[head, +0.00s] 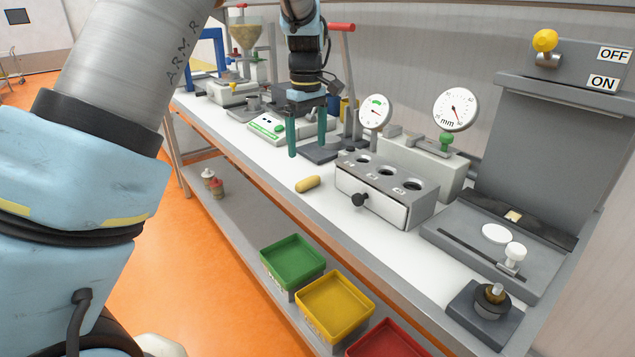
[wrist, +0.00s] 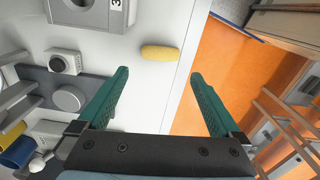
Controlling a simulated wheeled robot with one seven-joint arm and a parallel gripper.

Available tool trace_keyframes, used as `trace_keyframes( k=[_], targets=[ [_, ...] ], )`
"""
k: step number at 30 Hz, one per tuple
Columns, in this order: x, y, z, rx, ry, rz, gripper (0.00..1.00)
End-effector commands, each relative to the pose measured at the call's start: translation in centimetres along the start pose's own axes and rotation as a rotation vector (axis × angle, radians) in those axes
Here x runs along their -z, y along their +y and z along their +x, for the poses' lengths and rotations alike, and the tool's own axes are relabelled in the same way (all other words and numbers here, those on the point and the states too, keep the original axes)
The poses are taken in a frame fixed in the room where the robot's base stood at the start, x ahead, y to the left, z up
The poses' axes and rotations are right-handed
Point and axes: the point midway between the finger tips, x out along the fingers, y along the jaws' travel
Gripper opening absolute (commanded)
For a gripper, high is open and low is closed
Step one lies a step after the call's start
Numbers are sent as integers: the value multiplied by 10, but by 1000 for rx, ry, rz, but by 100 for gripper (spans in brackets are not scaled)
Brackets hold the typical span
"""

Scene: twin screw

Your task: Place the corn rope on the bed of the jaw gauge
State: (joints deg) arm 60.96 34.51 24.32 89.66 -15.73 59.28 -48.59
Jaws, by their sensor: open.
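The corn rope (head: 308,184), a short yellow rounded piece, lies on the white bench top near its front edge, left of the grey drawer block. It also shows in the wrist view (wrist: 160,52), beyond the fingertips. My gripper (head: 307,148) has two green fingers spread wide, above the bench and behind the rope; nothing is between them in the wrist view (wrist: 159,74). A light grey gauge body (head: 425,165) with a dial marked mm (head: 455,109) and a green knob stands behind the drawer block. It looks like the jaw gauge; its bed is partly hidden.
The drawer block (head: 385,190) has several round holes and a black knob. A smaller dial (head: 376,112) stands behind it. A green-topped scale (head: 268,126) is left. Green (head: 293,262) and yellow (head: 335,305) bins sit below the front edge. Bench in front of the drawer is clear.

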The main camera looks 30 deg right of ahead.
Motion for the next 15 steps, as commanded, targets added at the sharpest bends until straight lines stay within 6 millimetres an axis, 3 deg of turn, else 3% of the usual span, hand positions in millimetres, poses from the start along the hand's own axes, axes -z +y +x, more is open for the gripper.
trace_keyframes(
  k=[6,15],
  targets=[
    [0,-1,33,3,-2,0,100],
    [0,-2,58,4,-1,0,100]
  ],
)
